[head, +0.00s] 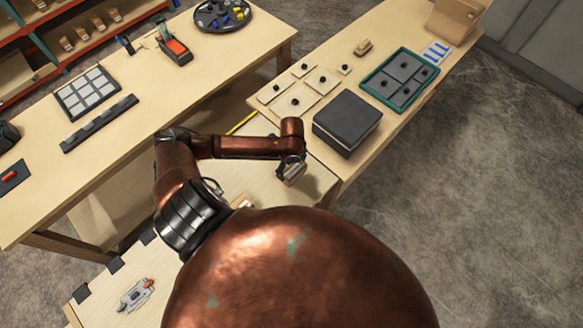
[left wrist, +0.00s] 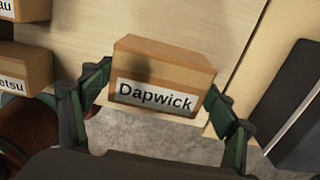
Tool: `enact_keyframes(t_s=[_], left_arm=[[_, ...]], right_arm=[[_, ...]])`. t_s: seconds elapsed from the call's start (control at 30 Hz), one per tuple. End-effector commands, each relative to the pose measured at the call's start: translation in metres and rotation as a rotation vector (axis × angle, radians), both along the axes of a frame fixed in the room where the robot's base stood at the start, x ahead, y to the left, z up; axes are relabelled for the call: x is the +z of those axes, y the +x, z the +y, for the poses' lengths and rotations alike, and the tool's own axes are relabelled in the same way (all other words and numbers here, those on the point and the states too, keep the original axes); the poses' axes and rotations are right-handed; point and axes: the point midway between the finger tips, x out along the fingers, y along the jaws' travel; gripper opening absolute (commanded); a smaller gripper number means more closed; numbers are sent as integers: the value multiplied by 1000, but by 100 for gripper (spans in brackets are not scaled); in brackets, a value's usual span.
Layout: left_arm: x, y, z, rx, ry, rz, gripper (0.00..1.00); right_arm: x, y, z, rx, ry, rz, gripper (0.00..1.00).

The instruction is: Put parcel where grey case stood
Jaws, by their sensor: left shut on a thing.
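The parcel is a brown cardboard box (left wrist: 163,72) with a white label reading "Dapwick". My left gripper (left wrist: 160,105) is shut on it, one green-padded finger at each side. In the head view, my left gripper (head: 291,167) is over the pale surface beside the right table, left of and nearer than the dark grey case (head: 347,121). There the parcel is small and partly hidden by the gripper. The case sits on the right table near its edge; a dark shape at the right of the left wrist view (left wrist: 305,105) appears to be it. My right gripper is not in view.
Two other labelled boxes (left wrist: 25,68) show at the left of the left wrist view. Small square plates with knobs (head: 295,100) and a green-rimmed tray (head: 400,78) lie beyond the case. The left table (head: 150,75) holds a keypad (head: 87,92) and a black strip (head: 99,123).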

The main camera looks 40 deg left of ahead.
Motion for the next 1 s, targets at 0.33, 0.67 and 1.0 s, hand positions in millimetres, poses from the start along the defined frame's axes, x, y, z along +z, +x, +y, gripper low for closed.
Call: enact_keyframes(t_s=[0.33,0.67,1.0], left_arm=[[-29,19,12,1,0,0,46],[-55,18,12,-2,1,-3,46],[-58,18,12,-1,1,-2,85]], right_arm=[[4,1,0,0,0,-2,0],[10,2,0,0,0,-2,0],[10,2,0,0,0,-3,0]])
